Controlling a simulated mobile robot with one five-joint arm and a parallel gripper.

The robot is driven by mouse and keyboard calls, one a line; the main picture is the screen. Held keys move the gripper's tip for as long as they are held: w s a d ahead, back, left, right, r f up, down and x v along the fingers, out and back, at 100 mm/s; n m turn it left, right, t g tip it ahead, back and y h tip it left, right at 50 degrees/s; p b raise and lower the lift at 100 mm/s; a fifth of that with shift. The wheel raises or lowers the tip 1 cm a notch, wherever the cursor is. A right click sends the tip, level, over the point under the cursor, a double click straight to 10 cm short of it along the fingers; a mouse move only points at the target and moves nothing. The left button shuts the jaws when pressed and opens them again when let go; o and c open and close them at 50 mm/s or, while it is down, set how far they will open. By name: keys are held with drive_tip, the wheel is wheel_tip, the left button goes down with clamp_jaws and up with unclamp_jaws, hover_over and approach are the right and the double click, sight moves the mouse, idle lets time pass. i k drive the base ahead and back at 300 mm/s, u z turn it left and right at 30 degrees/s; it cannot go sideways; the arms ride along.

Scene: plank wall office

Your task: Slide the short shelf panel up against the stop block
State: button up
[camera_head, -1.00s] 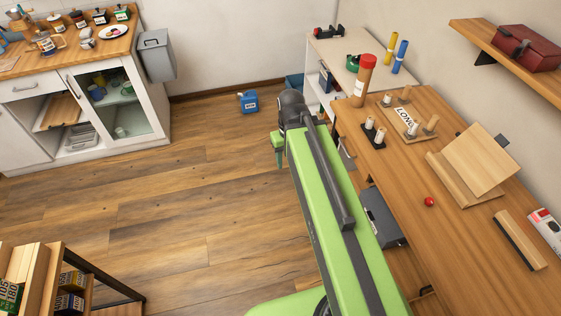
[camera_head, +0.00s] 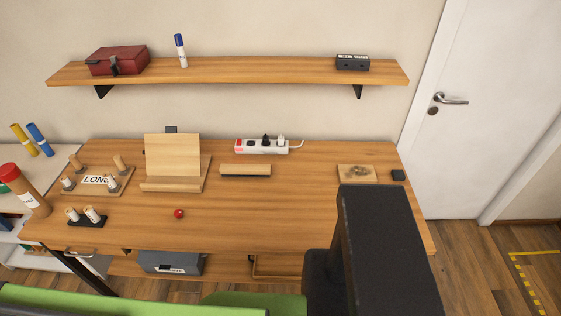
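No panel in view carries a readable "short" label. A small flat wooden piece with a dark round mark (camera_head: 352,174) lies at the right of the desk, and a small black block (camera_head: 398,175) sits just right of it, with a narrow gap between. They may be the panel and the stop block; I cannot tell for sure. A short wooden bar with a dark front edge (camera_head: 245,170) lies mid-desk. My gripper is not in view; dark and green parts of my own body fill the lower right and bottom edge.
A wall shelf (camera_head: 230,72) hangs above.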

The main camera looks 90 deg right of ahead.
sight(363, 174)
drive_tip(key=z, duration=4.2)
drive_tip(key=i, duration=0.15)
drive_tip(key=u, duration=1.4)
drive_tip(key=k, duration=0.15)
drive_tip(key=z, duration=1.05)
drive_tip(key=k, duration=0.95)
drive_tip(key=u, duration=0.1)
drive_tip(key=i, duration=0.95)
drive_tip(key=z, duration=0.4)
